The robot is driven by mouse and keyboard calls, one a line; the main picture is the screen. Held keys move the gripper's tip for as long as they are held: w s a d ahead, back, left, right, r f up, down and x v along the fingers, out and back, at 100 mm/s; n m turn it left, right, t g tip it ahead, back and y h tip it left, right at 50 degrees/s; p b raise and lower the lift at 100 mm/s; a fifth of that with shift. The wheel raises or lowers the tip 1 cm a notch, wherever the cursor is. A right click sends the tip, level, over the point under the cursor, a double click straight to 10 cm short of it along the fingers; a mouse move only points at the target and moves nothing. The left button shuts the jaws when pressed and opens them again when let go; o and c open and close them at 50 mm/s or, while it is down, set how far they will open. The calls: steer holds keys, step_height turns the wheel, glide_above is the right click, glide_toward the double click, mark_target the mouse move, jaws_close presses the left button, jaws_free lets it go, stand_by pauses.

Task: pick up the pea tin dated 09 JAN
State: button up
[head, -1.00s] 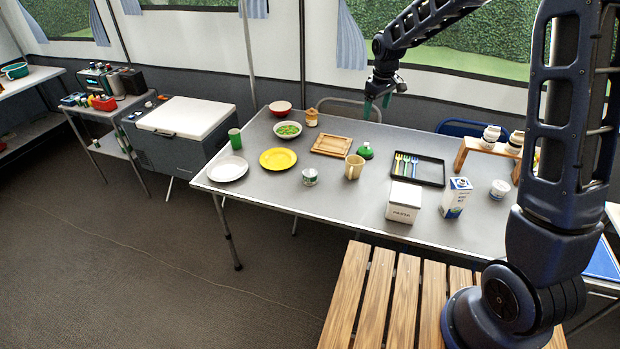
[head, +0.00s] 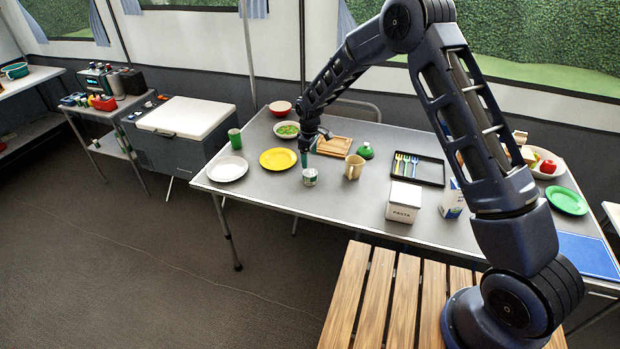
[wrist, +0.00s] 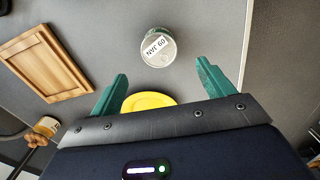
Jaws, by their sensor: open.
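A small tin (head: 310,178) with a green-and-white side stands upright on the grey table (head: 260,205), near its front edge. In the wrist view the tin (wrist: 158,48) shows its pale lid with a label that reads 09 JAN upside down. My gripper (wrist: 161,68) is open and empty, its two green fingers spread wide. The tin appears just beyond the fingertips, between their lines. In the head view my gripper (head: 305,161) hangs close above the tin, and the arm hides part of the table's right side.
A yellow plate (head: 278,159) lies left of the tin. A wooden tray (head: 334,146) lies behind. The white pasta box (head: 404,202) and a carton (head: 452,199) stand farther right. The table directly in front of the tin is clear.

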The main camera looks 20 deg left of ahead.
mark_target(310, 172)
step_height(310, 172, down, 10)
steer(key=shift+w+d+f, duration=0.1)
steer(key=shift+f, duration=0.15)
steer(key=c, duration=1.2)
steer(key=shift+o, duration=0.2)
steer(key=shift+r, duration=0.15)
